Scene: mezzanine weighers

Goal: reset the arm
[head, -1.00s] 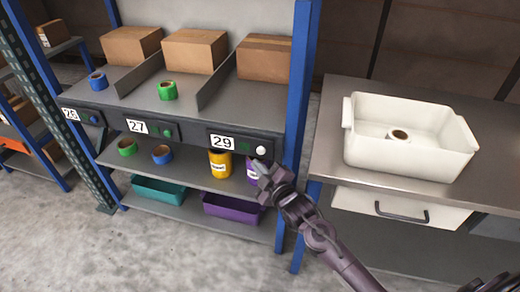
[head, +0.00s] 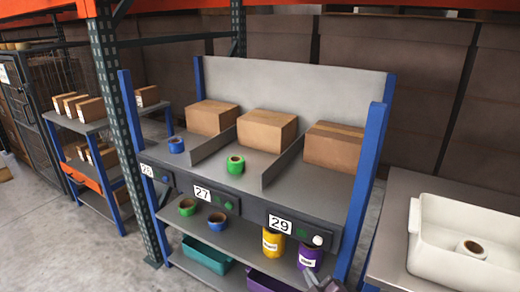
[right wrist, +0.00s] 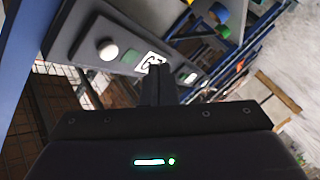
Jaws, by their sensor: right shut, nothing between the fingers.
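My right gripper (head: 316,279) shows at the bottom edge of the head view, below the panel marked 29 and in front of the purple can. In the right wrist view its fingers (right wrist: 157,80) are together with nothing between them. They point toward the panel (right wrist: 135,35), which has a round white button (right wrist: 107,49). The same white button (head: 318,240) is at the right end of the 29 panel in the head view. The gap between fingers and panel is hard to judge. Most of my right arm is out of frame. My left gripper is not in view.
The blue-posted rack (head: 372,160) holds brown boxes (head: 267,130), tape rolls (head: 236,164) and cans (head: 273,243). Teal (head: 205,256) and purple bins sit lower. A white tub (head: 440,225) with a tape roll (head: 471,249) stands on the bench at right.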

